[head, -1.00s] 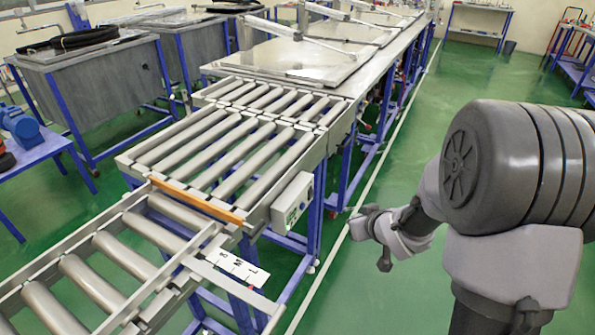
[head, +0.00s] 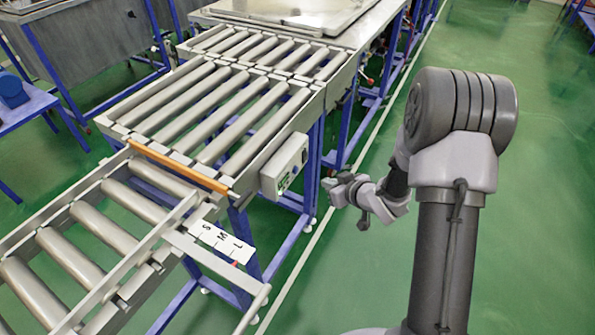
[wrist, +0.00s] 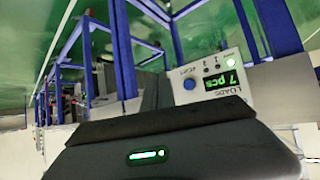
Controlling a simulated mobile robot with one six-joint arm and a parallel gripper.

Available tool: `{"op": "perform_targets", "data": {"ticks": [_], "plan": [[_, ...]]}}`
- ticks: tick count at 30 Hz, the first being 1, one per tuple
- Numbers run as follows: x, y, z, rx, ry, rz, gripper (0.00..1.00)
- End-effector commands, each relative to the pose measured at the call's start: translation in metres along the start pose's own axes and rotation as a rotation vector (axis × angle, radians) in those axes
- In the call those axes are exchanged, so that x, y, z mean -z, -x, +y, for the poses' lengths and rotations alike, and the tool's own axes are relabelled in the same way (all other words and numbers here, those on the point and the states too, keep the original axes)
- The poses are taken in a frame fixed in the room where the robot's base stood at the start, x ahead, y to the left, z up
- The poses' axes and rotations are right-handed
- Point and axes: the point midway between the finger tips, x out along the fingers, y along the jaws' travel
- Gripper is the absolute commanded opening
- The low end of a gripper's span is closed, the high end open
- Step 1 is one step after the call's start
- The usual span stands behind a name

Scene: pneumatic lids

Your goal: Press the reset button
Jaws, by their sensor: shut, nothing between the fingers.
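The grey control box (head: 285,166) is mounted on the right side of the roller conveyor in the head view. In the wrist view the control box (wrist: 245,95) shows its panel, with a green display reading "7 pcs" and the word "LOADS". A round button (wrist: 190,84) sits beside small lettering that looks like "RESET". Two small dark buttons and a lit green one are farther along the panel. My gripper (head: 332,187) is shut and empty, to the right of the box and apart from it. Its fingertips are not clear in the wrist view.
The roller conveyor (head: 215,110) has an orange bar (head: 178,167) across it. A plate marked S, M, L (head: 222,243) and a metal lever stick out at the lower right. Blue legs stand below the box.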

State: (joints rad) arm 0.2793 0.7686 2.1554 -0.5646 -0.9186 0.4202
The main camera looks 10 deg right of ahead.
Motion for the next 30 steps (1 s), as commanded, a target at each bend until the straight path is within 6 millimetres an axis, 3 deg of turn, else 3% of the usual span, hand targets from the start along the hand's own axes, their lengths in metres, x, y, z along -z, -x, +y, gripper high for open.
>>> {"op": "perform_targets", "data": {"ticks": [12,30], "plan": [[0.028,-0.039,-0.028,0.000,0.001,0.001,0.00],[0.032,-0.044,-0.032,-0.001,-0.001,0.000,0.00]]}}
